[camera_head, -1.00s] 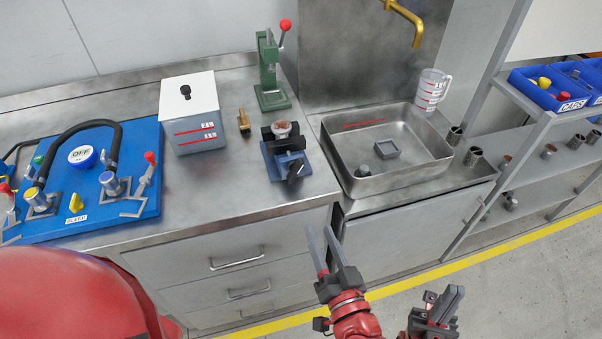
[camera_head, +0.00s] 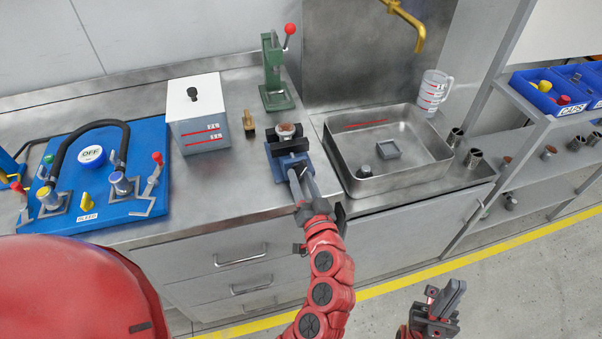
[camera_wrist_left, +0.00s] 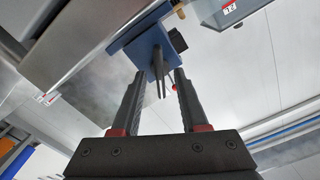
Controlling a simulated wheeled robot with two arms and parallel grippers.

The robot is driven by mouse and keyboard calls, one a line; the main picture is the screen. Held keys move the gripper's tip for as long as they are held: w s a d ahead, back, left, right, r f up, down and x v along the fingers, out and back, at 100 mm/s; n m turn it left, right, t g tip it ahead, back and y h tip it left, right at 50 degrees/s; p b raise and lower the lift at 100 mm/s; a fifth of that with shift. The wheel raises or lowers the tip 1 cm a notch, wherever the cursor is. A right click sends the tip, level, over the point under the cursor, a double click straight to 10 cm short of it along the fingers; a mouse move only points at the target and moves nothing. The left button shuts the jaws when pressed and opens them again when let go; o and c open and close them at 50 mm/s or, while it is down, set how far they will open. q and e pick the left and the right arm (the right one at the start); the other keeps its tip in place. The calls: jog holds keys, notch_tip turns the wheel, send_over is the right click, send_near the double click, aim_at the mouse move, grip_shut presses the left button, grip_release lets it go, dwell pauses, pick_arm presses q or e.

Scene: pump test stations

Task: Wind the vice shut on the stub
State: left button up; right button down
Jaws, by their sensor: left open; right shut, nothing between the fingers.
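The blue vice (camera_head: 276,172) with dark jaws stands near the counter's front edge, left of the sink. The stub (camera_head: 286,131), a short round piece with a brownish top, sits upright between its jaws. My left gripper (camera_head: 299,172) is open at the front of the vice, its fingers hiding the vice's handle in the head view. In the left wrist view, the vice (camera_wrist_left: 147,48) lies ahead and its thin dark handle (camera_wrist_left: 159,78) shows between the open fingers (camera_wrist_left: 159,88), with gaps at both sides. My right gripper (camera_head: 447,302) is shut and empty, low over the floor.
A steel sink tray (camera_head: 352,185) is right of the vice. A green press (camera_head: 275,95), a brass fitting (camera_head: 248,123) and a white lidded tank (camera_head: 196,115) stand behind and left. A blue panel (camera_head: 120,208) with valves is far left.

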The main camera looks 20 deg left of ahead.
pick_arm(q)
jog(key=shift+w+a, duration=0.3)
jog(key=shift+w, duration=0.15)
grip_shut()
